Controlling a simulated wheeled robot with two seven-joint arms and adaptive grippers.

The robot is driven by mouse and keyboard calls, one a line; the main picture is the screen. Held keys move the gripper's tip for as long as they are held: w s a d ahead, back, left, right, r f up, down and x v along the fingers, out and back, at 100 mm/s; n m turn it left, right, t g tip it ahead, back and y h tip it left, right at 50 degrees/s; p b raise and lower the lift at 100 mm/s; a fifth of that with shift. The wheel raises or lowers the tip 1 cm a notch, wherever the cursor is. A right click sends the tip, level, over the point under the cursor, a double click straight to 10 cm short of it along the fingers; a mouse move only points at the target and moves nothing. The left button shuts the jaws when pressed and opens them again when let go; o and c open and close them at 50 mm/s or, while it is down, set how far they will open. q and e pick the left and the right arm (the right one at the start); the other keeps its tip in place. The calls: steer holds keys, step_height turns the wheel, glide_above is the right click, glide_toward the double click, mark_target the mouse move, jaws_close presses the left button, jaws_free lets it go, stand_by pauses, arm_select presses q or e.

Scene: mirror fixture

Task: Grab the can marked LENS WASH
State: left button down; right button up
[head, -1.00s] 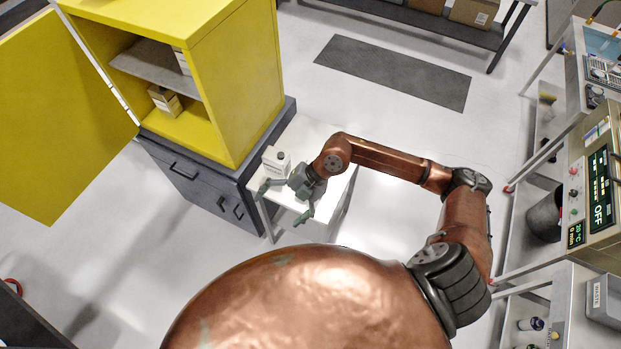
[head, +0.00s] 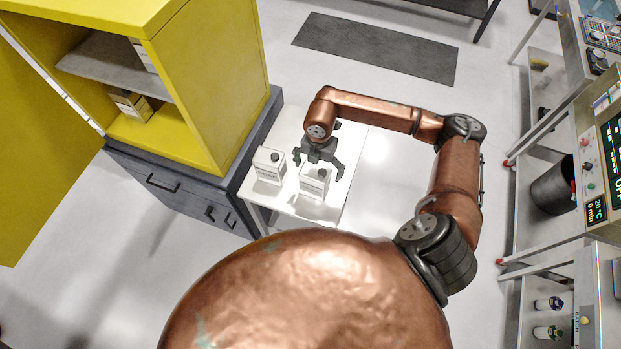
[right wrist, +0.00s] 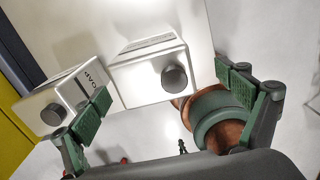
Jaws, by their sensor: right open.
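Two white box-shaped cans with dark screw caps stand on a small white table. The left can (head: 268,167) is by the cabinet, and the right can (head: 313,186) is nearer the table's middle. Their label print is too small to read in the head view. In the right wrist view the left can (right wrist: 48,103) shows a few upside-down letters, and the right can (right wrist: 139,84) shows no readable marking. My right gripper (head: 318,164) is open above the right can. In the wrist view its open fingers (right wrist: 165,98) flank that can. My left gripper is out of view.
The white table (head: 345,150) stands against a dark drawer unit (head: 165,185) carrying an open yellow cabinet (head: 215,95) with small boxes inside. A bench with instruments (head: 590,160) and a dark bin (head: 552,188) are at the right. The floor between is clear.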

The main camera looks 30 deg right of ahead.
steer(key=shift+s+a+f, duration=0.1)
steer(key=shift+f, duration=0.7)
steer(key=shift+w+a+f+p, duration=0.1)
steer(key=shift+w+f+p, duration=0.1)
steer(key=shift+f, duration=0.8)
steer(key=shift+w+a+f+p, duration=0.1)
steer(key=shift+f+p, duration=0.15)
steer(key=shift+f, duration=0.75)
steer(key=shift+w+f+p, duration=0.15)
steer(key=shift+f+p, duration=0.05)
steer(key=shift+f, duration=0.8)
steer(key=shift+r, duration=0.1)
steer(key=c, duration=2.1)
